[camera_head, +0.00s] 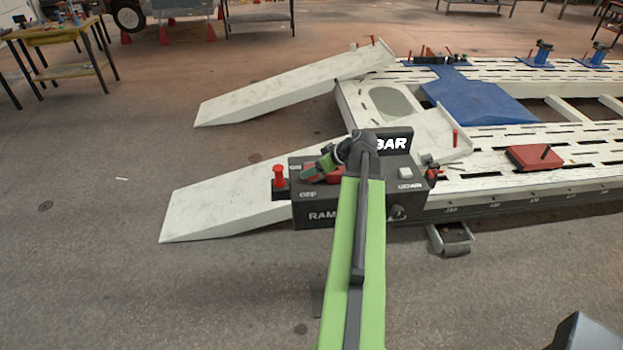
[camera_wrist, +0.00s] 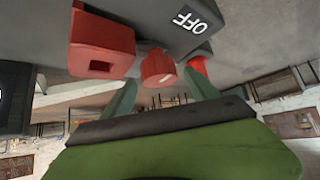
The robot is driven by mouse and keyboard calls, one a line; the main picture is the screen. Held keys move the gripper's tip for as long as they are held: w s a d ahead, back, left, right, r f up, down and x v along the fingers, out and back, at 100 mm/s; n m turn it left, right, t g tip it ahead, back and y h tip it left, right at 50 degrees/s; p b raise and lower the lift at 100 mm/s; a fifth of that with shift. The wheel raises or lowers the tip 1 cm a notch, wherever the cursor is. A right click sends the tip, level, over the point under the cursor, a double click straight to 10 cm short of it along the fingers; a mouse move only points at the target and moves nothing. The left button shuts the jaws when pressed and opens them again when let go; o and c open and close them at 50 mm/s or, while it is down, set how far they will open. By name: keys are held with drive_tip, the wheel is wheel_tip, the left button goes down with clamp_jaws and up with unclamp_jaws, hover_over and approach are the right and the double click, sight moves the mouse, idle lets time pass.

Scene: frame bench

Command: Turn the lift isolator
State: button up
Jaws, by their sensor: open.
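The lift isolator appears to be the round red knob (camera_wrist: 157,68) with a pale mark on its face, in the wrist view. It stands on a dark grey control box (camera_head: 345,200), near a white OFF label (camera_wrist: 189,20). My gripper (camera_wrist: 160,92) is open, with one green finger on each side of the knob. I cannot tell whether either finger touches it. In the head view my gripper (camera_head: 313,172) is over the left part of the box top, among red parts, and the arm hides part of the box. Which red part there is the knob is unclear.
A red block (camera_wrist: 100,45) with a square hole sits beside the knob. A red upright plunger (camera_head: 279,177) stands at the box's left end. A white button (camera_head: 405,173) and a dark front knob (camera_head: 397,212) lie right of my arm. White ramps (camera_head: 225,200) stand behind.

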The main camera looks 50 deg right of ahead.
drive_tip(key=shift+b+x, duration=0.3)
drive_tip(key=shift+x, duration=0.7)
clamp_jaws()
